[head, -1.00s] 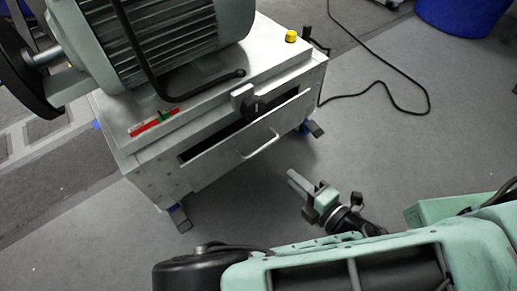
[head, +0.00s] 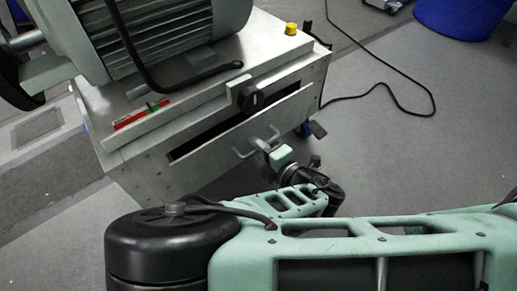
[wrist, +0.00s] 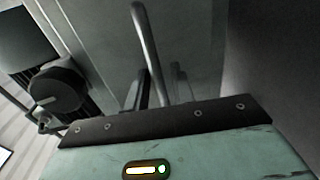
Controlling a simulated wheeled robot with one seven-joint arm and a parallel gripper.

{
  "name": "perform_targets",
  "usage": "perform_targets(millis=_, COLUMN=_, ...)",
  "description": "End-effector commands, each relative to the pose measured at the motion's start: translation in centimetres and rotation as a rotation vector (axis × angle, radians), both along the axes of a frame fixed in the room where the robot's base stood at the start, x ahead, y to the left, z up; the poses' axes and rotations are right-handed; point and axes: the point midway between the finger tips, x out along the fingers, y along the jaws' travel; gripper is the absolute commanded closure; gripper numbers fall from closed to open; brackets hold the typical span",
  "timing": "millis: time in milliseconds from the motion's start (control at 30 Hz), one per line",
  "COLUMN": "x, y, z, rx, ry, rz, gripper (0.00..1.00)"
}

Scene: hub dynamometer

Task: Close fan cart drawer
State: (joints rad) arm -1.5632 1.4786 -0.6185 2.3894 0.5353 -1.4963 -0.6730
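The fan cart (head: 125,150) is a metal box with a large motor on top. Its drawer front (head: 205,165) stands slightly out from the body, with a dark gap along its top edge. The drawer has a silver bar handle (head: 240,152); in the wrist view the bar (wrist: 148,45) rises just beyond my gripper's body. My gripper (head: 268,143) is at the handle, at the right part of the bar.
A black knob (head: 250,98) sits above the drawer, also large in the wrist view (wrist: 58,90). A grey motor (head: 165,35) and a yellow button (head: 291,29) are on the cart top. A black cable (head: 385,88) lies on the floor.

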Motion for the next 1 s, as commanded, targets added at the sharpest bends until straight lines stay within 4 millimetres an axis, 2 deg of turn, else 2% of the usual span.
perform_targets(millis=167, x=0.0, y=0.0, z=0.0, rx=0.0, ry=0.0, rz=0.0, gripper=0.75)
perform_targets(millis=233, x=0.0, y=0.0, z=0.0, rx=0.0, ry=0.0, rz=0.0, gripper=0.95)
perform_targets(millis=267, x=0.0, y=0.0, z=0.0, rx=0.0, ry=0.0, rz=0.0, gripper=1.0)
perform_targets(millis=467, x=0.3, y=0.2, z=0.2, rx=0.002, ry=0.0, rz=0.0, gripper=1.0)
perform_targets(millis=700, x=2.6, y=1.8, z=0.3, rx=0.002, ry=0.002, rz=-0.001, gripper=1.0)
perform_targets(millis=1000, x=2.9, y=2.1, z=0.0, rx=0.004, ry=-0.002, rz=0.001, gripper=1.0)
